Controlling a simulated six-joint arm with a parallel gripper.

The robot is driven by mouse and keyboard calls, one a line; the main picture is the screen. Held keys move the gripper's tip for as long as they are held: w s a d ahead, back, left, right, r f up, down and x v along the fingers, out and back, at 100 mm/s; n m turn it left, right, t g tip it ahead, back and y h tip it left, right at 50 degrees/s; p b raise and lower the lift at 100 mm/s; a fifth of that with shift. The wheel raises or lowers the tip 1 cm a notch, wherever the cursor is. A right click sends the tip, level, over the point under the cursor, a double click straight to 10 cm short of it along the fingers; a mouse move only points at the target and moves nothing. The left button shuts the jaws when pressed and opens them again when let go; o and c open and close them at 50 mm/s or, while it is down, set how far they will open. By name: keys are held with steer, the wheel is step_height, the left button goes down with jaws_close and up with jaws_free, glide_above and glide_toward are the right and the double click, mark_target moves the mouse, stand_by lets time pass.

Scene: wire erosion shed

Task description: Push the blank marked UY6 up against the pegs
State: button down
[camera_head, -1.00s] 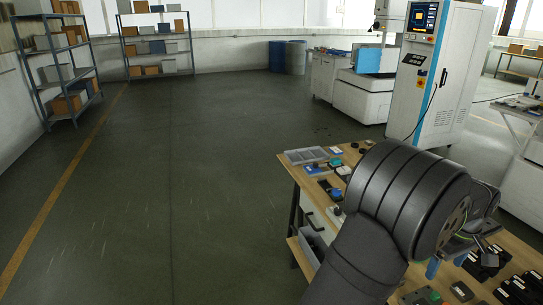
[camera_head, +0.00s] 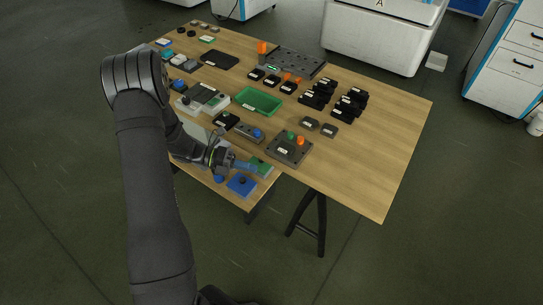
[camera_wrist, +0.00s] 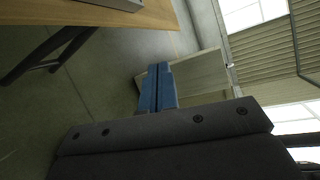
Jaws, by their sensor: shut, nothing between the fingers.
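My gripper (camera_head: 254,167) is shut and empty, low at the table's near edge, left of the near grey plate. Candidates include two small grey blanks (camera_head: 310,124) right of the table's middle and several small black blanks (camera_head: 272,80) further back. A near grey plate (camera_head: 280,157) bears green and orange pegs (camera_head: 300,141). Other orange pegs (camera_head: 262,46) stand near the dark holed plate at the back.
A green tray (camera_head: 245,108) lies mid-table. Several black blocks (camera_head: 350,105) stand in rows to the right. Grey boxes and small parts crowd the left. The table's right end (camera_head: 390,150) is clear.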

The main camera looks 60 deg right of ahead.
mark_target(280, 153)
steer(key=w+a+f+n+t+h, duration=0.1)
steer(key=w+a+f+n+h, duration=0.1)
steer(key=w+n+h, duration=0.35)
steer(key=shift+n+h, duration=0.35)
steer(key=shift+n, duration=0.3)
steer(key=x, duration=1.2)
steer(key=shift+d, duration=0.6)
steer(key=shift+d+r, duration=0.1)
steer(key=shift+d, duration=0.6)
steer(key=shift+d, duration=0.1)
steer(key=shift+d, duration=0.8)
steer(key=shift+a, duration=0.1)
